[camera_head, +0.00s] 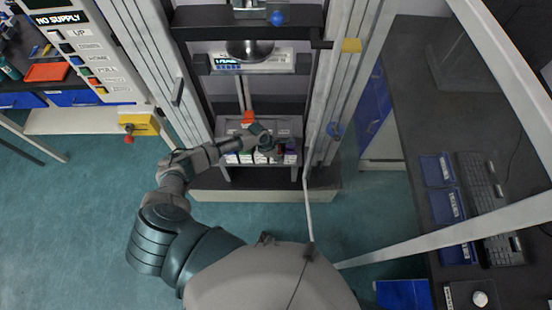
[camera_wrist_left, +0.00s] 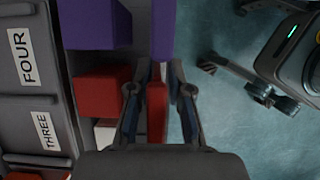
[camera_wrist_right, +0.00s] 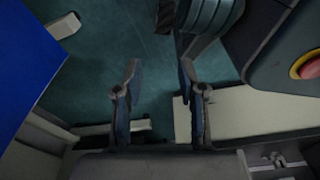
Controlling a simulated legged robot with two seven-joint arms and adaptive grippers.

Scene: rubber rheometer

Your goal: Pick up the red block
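In the left wrist view a red block (camera_wrist_left: 100,92) sits in a grey rack beside the left finger. A narrow red strip (camera_wrist_left: 157,112) shows between the fingers; I cannot tell whether it belongs to the same block. My left gripper (camera_wrist_left: 158,68) is open, with its fingers on either side of this strip. In the head view my left gripper (camera_head: 268,143) is over the rack at the machine's base, and its fingers are hard to make out. My right gripper (camera_wrist_right: 158,66) is open and empty, seen only in the right wrist view.
Purple blocks (camera_wrist_left: 95,22) lie above the red ones in the left wrist view. The rack has labels FOUR and THREE (camera_wrist_left: 45,130). Machine columns (camera_head: 335,90) flank the rack. A dark bench with a keyboard (camera_head: 490,205) stands at right.

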